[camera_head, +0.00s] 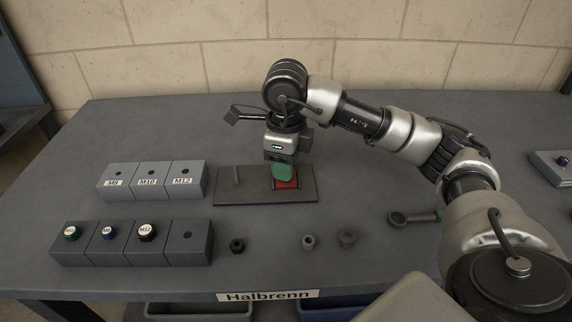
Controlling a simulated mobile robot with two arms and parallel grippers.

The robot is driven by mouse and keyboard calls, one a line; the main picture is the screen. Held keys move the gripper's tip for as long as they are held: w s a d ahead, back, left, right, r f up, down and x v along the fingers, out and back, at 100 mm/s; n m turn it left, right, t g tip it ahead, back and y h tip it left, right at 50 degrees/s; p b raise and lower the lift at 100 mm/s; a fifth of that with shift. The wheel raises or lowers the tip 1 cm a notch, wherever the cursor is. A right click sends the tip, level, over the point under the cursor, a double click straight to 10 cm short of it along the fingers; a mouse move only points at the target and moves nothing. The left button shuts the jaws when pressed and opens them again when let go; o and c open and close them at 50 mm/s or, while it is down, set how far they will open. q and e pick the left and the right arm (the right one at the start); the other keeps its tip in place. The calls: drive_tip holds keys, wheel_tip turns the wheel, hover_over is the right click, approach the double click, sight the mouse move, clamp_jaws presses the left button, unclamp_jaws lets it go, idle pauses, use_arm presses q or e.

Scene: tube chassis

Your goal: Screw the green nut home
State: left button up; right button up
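My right gripper (283,172) points down over the dark base plate (225,193) at the middle of the table. A green part (281,171) shows at its lower end, just above or touching a red patch (287,184) on the plate. I cannot tell whether this green part is the nut or part of the fingers, or whether the fingers are shut. My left gripper is out of view.
Labelled blocks (183,188) stand behind. Loose nuts (237,245) and a grey tool (412,217) lie in front. My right arm spans the right side.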

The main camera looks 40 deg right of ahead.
drive_tip(key=n+b, duration=0.2)
drive_tip(key=n, duration=0.4)
drive_tip(key=shift+f, duration=0.1)
drive_tip(key=n+b, duration=0.2)
drive_tip(key=n, duration=0.5)
drive_tip(key=shift+b, duration=0.35)
drive_tip(key=n+b, duration=0.1)
drive_tip(key=n, duration=0.2)
drive_tip(key=shift+n, duration=0.7)
drive_tip(key=n, duration=0.5)
drive_tip(key=shift+b, duration=0.3)
drive_tip(key=n, duration=0.5)
drive_tip(key=shift+n, duration=0.4)
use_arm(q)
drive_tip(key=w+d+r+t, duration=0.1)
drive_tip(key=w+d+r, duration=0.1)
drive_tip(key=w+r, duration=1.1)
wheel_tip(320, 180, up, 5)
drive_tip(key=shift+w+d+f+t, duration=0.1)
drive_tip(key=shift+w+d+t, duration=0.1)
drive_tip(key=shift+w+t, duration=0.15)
